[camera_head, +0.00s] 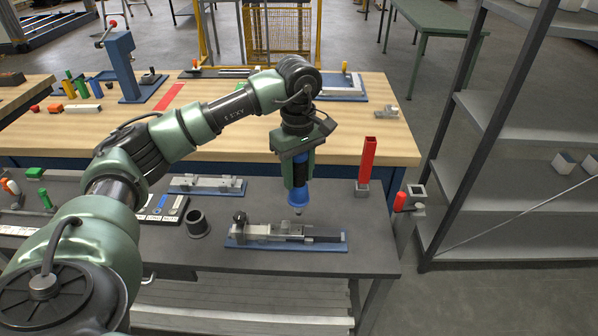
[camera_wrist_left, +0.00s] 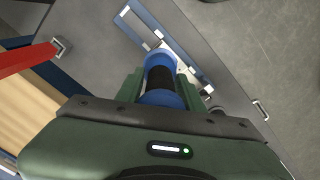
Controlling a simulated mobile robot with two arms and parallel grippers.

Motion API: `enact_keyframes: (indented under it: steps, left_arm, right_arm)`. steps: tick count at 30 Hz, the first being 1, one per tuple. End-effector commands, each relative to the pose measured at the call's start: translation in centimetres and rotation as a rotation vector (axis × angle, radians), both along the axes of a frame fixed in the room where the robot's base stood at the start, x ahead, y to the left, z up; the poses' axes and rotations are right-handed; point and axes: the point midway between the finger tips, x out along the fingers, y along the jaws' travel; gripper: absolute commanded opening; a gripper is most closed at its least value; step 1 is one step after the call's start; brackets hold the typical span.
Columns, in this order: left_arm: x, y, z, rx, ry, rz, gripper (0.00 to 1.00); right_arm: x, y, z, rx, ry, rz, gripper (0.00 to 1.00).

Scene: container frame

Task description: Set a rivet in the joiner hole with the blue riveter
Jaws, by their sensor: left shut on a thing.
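The blue riveter (camera_head: 298,194), blue with a black grip band, is upright and tip down in my left gripper (camera_head: 299,172). In the left wrist view the riveter (camera_wrist_left: 160,80) sits between the green fingers of my left gripper (camera_wrist_left: 160,88), which are shut on it. Its tip is above the near fixture, a blue base plate (camera_head: 330,247) with a grey metal joiner assembly (camera_head: 290,231) and a clamp at its left end. The plate also shows in the left wrist view (camera_wrist_left: 140,28). The joiner hole and any rivet are too small to make out. My right gripper is not in view.
A red upright bar (camera_head: 368,158) stands in a grey socket right of the riveter. A dark cup (camera_head: 197,223), a labelled tray (camera_head: 163,209) and a second fixture (camera_head: 207,185) lie to the left. A grey shelf rack (camera_head: 500,120) stands at the right.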

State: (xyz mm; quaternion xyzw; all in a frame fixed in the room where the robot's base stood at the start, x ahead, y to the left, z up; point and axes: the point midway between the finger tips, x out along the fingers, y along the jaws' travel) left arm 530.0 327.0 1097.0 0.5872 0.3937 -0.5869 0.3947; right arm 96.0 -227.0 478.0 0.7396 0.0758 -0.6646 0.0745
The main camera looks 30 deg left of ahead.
Motion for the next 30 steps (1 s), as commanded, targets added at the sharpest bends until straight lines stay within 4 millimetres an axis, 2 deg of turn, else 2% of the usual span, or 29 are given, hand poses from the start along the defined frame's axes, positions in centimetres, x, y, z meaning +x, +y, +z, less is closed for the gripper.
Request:
enact_keyframes:
  steps: [7,15,30]
  left_arm:
    - [0.0,0.0,-2.7,0.001,0.0,-0.003,0.0]
    - [0.0,0.0,-5.4,0.0,-0.001,-0.004,0.0]
    - [0.0,0.0,-5.8,0.0,-0.002,-0.004,0.0]
  right_arm:
    - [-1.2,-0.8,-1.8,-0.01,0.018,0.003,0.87]
    - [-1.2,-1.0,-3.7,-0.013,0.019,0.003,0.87]
    - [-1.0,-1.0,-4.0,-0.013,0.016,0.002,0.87]
